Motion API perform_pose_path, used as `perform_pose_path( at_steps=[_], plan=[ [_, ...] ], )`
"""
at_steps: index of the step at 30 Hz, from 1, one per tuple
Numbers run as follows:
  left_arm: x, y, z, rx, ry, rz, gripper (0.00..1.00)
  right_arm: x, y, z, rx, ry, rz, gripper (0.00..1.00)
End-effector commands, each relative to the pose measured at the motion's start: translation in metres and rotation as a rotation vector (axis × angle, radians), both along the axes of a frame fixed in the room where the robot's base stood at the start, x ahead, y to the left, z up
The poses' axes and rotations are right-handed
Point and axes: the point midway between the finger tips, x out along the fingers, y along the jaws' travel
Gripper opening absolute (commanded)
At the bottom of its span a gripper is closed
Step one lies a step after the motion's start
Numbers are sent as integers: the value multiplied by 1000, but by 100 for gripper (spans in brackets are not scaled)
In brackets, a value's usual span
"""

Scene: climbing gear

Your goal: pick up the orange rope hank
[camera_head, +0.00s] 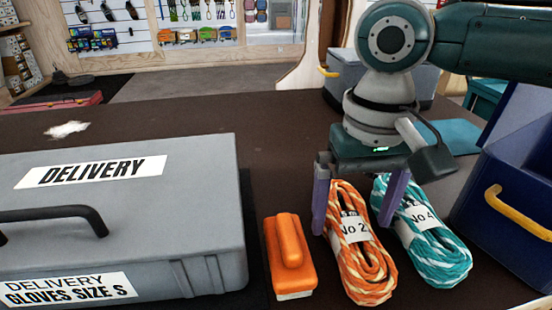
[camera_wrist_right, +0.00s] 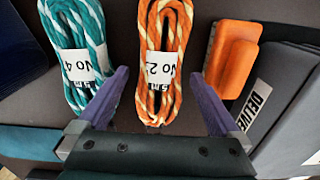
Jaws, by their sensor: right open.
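The orange rope hank (camera_head: 367,268) lies on the dark table, orange and white with a white label reading "No 2". It also shows in the right wrist view (camera_wrist_right: 176,34), between the two fingers. My right gripper (camera_head: 352,229) is open and points down at the labelled part of the hank, with one purple finger on each side. I cannot tell whether the fingers touch it. The right finger in the head view stands in the gap by the teal rope hank (camera_head: 444,258), labelled "No 4". My left gripper is not in view.
An orange brush (camera_head: 290,255) lies just left of the hank. A grey delivery case (camera_head: 200,200) fills the left side of the table. A dark blue crate (camera_head: 500,205) with a yellow handle stands at the right. The table behind the case is mostly clear.

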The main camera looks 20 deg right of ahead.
Motion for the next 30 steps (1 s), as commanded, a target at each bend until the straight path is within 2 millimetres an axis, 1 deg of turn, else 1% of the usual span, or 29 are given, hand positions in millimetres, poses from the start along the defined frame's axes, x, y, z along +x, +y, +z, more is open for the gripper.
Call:
perform_pose_path(
  at_steps=[1,4,11,12,30],
  plan=[
    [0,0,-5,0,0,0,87,0,0,-11,-1,2,-1,100],
    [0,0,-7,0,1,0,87,0,0,-19,-1,0,1,100],
    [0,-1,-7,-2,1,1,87,0,0,-21,-1,-2,2,100],
    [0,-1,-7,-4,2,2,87,0,0,-21,-1,-2,2,99],
    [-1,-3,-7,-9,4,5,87,0,0,-21,-1,-2,1,31]
  ],
)
